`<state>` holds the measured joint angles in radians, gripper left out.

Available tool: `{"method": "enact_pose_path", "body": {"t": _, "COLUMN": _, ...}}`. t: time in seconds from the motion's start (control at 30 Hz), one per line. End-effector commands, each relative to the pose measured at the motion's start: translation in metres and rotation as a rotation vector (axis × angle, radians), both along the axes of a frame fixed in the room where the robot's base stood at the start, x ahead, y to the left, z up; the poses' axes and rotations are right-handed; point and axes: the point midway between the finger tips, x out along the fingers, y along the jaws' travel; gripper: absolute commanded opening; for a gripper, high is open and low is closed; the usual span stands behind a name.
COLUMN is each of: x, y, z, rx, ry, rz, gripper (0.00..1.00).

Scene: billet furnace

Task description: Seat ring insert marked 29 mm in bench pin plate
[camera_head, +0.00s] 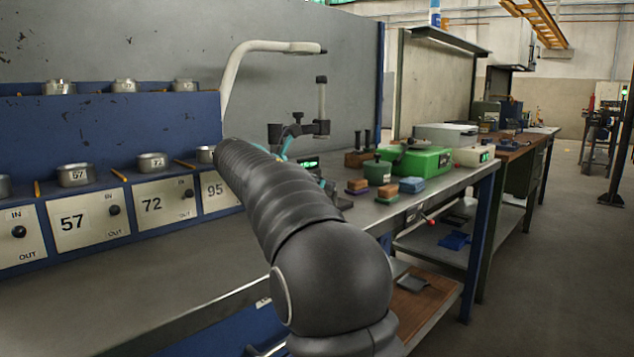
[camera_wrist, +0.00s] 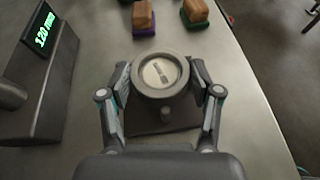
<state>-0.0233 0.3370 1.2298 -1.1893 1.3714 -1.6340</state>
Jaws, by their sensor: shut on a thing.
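My gripper (camera_wrist: 161,76) is shut on a round grey metal ring insert (camera_wrist: 160,90) in the wrist view, with one finger on each side of it. The ring has a thick rim and a pale face inside with a dark mark that I cannot read clearly. A dark square plate (camera_wrist: 140,125), likely the bench pin plate, lies below the ring on the bench, and a small round pin (camera_wrist: 166,113) shows just in front of the ring. I cannot tell whether the ring touches the plate. In the head view my arm hides most of the gripper and the ring.
A green-lit display (camera_wrist: 50,35) stands left of my gripper. Wooden blocks on coloured bases (camera_wrist: 195,12) lie beyond. A blue rack (camera_head: 110,130) holds several metal cups above drawers numbered 57, 72 and 95. A green case (camera_head: 415,160) stands on the bench (camera_head: 400,208). Bench right of the plate is clear.

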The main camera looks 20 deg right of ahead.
Motion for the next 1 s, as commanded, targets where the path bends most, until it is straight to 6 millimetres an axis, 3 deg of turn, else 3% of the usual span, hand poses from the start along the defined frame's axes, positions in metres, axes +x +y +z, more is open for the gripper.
{"method": "enact_pose_path", "body": {"t": 0.03, "x": 0.001, "y": 0.001, "z": -0.021, "rx": 0.018, "ry": 0.037, "rz": -0.007, "gripper": 0.71}}
{"method": "enact_pose_path", "body": {"t": 0.37, "x": 0.002, "y": 0.003, "z": -0.023, "rx": 0.02, "ry": 0.039, "rz": 0.0, "gripper": 0.74}}
{"method": "enact_pose_path", "body": {"t": 1.0, "x": -0.007, "y": 0.033, "z": -0.004, "rx": 0.016, "ry": 0.03, "rz": -0.004, "gripper": 0.74}}
